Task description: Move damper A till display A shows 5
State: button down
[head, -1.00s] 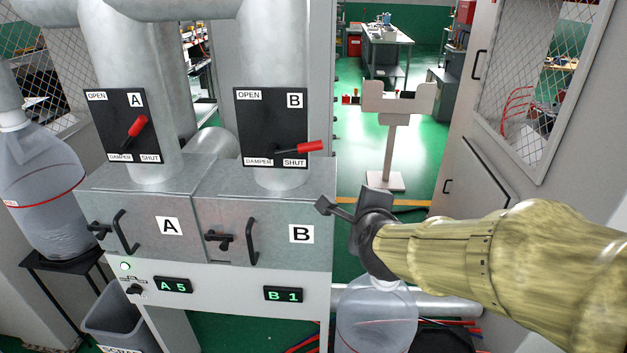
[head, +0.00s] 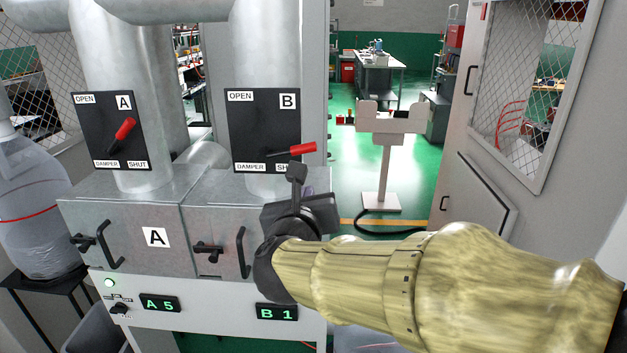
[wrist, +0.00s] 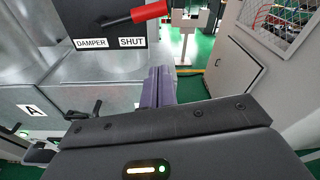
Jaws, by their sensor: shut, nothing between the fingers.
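Damper A is a red-gripped lever (head: 124,130) on the black plate marked A at the left. It is tilted up to the right, between OPEN and SHUT. Display A (head: 160,303) shows "A 5" in green. Damper B's red lever (head: 302,149) points right, near SHUT, and also shows in the wrist view (wrist: 149,12). Display B (head: 277,312) shows "B 1". My gripper (head: 297,172) is shut and empty, in front of the B box and just below damper B's plate.
Door handles (head: 107,245) stick out of the grey metal boxes under the ducts. A pale stand (head: 385,150) is behind on the green floor. A grey cabinet (head: 490,200) stands at the right. A clear bag (head: 30,215) hangs at the left.

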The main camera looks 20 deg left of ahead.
aim_at(290, 149)
jog(key=w+a+r+p, duration=0.2)
jog(key=w+p, duration=0.3)
jog(key=w, duration=0.3)
jog(key=shift+a+r, duration=0.25)
jog(key=shift+a, duration=0.05)
